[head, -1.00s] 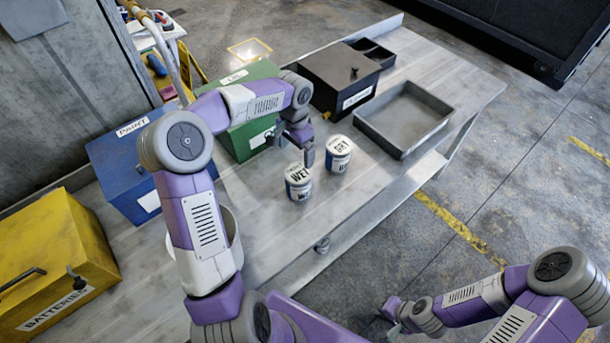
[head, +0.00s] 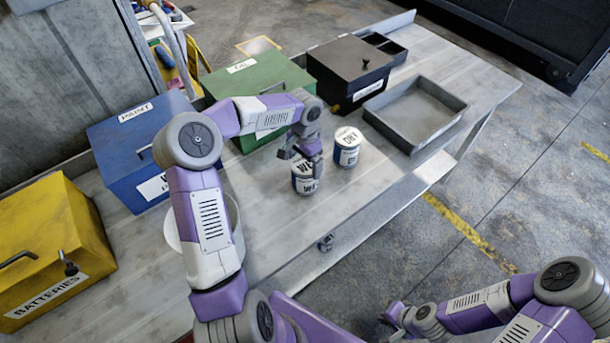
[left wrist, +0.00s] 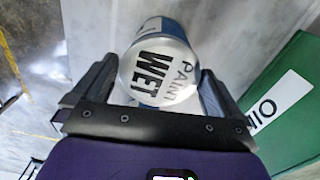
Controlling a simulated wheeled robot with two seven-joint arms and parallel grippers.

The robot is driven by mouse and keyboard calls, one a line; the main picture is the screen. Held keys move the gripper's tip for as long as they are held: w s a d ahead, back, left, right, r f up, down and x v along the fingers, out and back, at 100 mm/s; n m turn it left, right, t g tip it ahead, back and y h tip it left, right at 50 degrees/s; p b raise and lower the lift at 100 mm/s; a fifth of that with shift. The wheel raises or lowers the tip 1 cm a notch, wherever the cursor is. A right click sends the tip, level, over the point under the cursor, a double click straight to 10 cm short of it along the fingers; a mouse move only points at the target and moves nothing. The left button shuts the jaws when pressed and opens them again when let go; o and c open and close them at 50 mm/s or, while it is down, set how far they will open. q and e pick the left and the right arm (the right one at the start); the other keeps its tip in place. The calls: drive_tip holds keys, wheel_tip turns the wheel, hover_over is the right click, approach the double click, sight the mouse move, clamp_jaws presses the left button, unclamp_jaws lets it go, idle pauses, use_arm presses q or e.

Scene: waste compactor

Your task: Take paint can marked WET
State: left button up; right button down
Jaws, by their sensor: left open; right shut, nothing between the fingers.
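The paint can marked WET (head: 304,180) stands on the grey bench, its lid partly hidden by my left gripper (head: 308,160) in the head view. In the left wrist view the can (left wrist: 158,72) shows its white lid reading PAINT WET, between the two open fingers of my left gripper (left wrist: 158,88). I cannot tell whether the fingers touch it. A second can marked DRY (head: 347,147) stands just right of the WET can. My right gripper (head: 392,316) is low at the bottom of the head view, away from the bench, shut and empty.
A green bin (head: 258,82) marked OIL, a blue PAINT bin (head: 135,150) and a yellow BATTERIES box (head: 50,245) line the bench's back and left. A black box (head: 348,68) and a grey open tray (head: 415,112) lie right.

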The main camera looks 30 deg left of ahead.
use_arm(q)
wheel_tip(320, 180, down, 2)
drive_tip(key=shift+f, duration=0.1)
drive_tip(key=c, duration=1)
drive_tip(key=shift+r, duration=0.2)
